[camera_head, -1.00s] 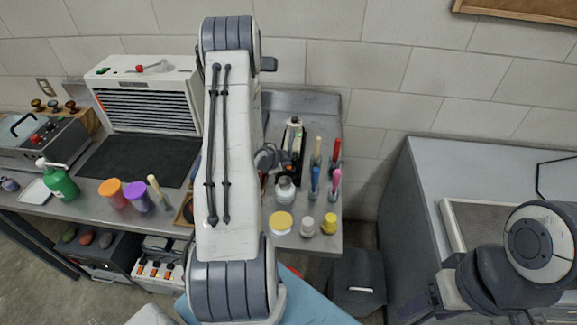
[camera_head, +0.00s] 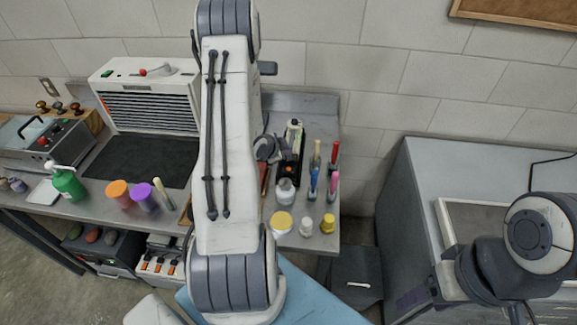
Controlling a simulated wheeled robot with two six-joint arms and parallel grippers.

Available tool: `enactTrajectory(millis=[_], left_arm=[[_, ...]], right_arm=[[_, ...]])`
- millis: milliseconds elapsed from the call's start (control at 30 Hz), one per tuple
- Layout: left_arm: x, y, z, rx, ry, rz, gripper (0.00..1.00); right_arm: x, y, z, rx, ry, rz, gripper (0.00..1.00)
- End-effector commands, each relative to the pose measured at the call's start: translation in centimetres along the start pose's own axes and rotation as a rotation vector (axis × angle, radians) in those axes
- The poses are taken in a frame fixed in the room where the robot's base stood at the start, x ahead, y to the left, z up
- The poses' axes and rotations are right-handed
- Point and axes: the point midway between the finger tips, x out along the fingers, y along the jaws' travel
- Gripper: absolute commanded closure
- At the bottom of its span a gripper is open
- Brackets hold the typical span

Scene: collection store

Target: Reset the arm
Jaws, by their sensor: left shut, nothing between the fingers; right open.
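My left arm (camera_head: 228,170) rises through the middle of the view, with a white link, dark joint bands and black cables. A dark grey rounded part (camera_head: 266,148), probably its wrist, shows just right of the link above the workbench. The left gripper's fingers are hidden behind the arm. My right arm (camera_head: 535,235) is folded at the lower right in front of the grey cabinet. Its gripper cannot be made out.
The metal workbench (camera_head: 315,255) carries a green pump bottle (camera_head: 68,184), an orange-lidded jar (camera_head: 118,191), a purple-lidded jar (camera_head: 140,194), several coloured markers and small jars. A vented white unit (camera_head: 150,95) stands behind. The grey cabinet (camera_head: 440,165) is at right.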

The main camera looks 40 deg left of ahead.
Motion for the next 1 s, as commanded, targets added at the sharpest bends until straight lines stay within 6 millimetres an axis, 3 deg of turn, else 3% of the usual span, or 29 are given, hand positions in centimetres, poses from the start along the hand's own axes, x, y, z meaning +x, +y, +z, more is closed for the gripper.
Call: enactTrajectory(millis=[400,467,567,667,767,900,1000], left_arm=[[0.1,0.1,-0.1,0.001,-0.001,0.002,1.00],[0.2,0.4,-1.0,0.007,-0.007,0.013,1.00],[0.2,1.8,-3.9,0.015,-0.036,0.052,1.00],[-0.5,4.6,-8.3,0.014,-0.085,0.108,1.00],[-2.5,8.6,-12.6,-0.003,-0.142,0.169,1.00],[-7.1,15.4,-16.9,-0.038,-0.217,0.261,1.00],[-11.4,20.8,-18.5,-0.062,-0.272,0.337,1.00]], right_arm=[[0.1,0.0,0.0,-0.007,0.000,0.000,0.39],[0.5,0.0,0.0,-0.006,0.000,0.000,0.39],[1.4,0.1,0.1,-0.005,0.000,0.000,0.39],[2.8,0.2,0.1,-0.004,0.000,0.000,0.39],[4.2,0.3,0.2,-0.003,0.000,0.000,0.39],[6.0,0.4,0.3,-0.001,0.000,0.000,0.39],[7.3,0.5,0.4,0.000,0.000,0.000,0.39]])
